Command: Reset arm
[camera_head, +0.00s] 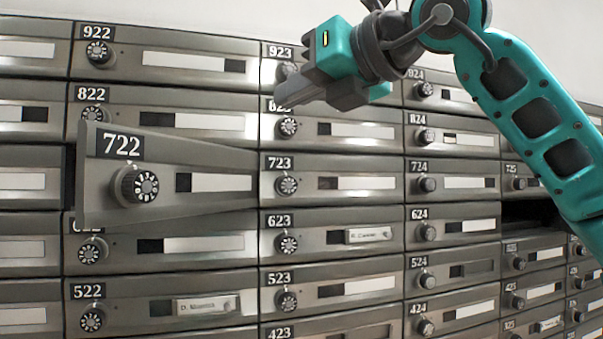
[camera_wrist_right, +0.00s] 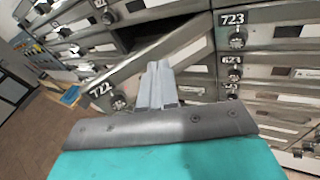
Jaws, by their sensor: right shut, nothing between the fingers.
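My right arm (camera_head: 530,110) is teal and comes in from the upper right in the head view. My right gripper (camera_head: 290,95) is in front of the mailboxes near the 823 and 923 doors, its fingers pointing left. It is shut and empty. In the right wrist view its closed grey fingers (camera_wrist_right: 158,85) point toward the wall of boxes. The 722 mailbox door (camera_head: 160,180) stands partly open, swung out on its left side; it also shows in the right wrist view (camera_wrist_right: 125,88), beside the fingertips. My left gripper is not in view.
Rows of numbered grey mailboxes with round dials fill the wall. The 723 door (camera_head: 330,185) is closed. A dark open slot (camera_head: 530,212) shows at the right. The right wrist view shows brown floor (camera_wrist_right: 40,145) at the left.

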